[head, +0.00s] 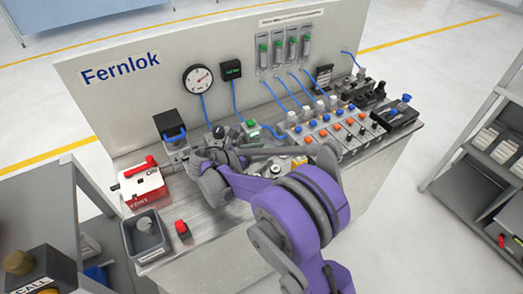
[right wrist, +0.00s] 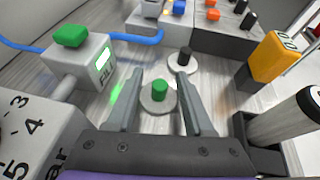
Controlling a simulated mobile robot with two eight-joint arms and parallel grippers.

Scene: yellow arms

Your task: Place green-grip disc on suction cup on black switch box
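The green-grip disc (right wrist: 158,97) is a flat grey disc with a green knob. In the right wrist view it stands between the two fingers of my right gripper (right wrist: 158,76). The gripper is open, with a gap visible on both sides of the knob. In the head view my right gripper (head: 266,160) reaches over the bench, and the green knob is not clearly visible there. A dark box with a blue knob (head: 390,112) stands at the bench's right end; I cannot tell whether it is the black switch box, nor see a suction cup. My left gripper is not in view.
A disc with a black knob (right wrist: 184,62) lies just beyond the fingertips. A grey box with a green button (right wrist: 75,55) stands left, a yellow block (right wrist: 272,60) right. A valve row (head: 330,125) and blue hoses lie behind. A grey bin (head: 148,238) stands front left.

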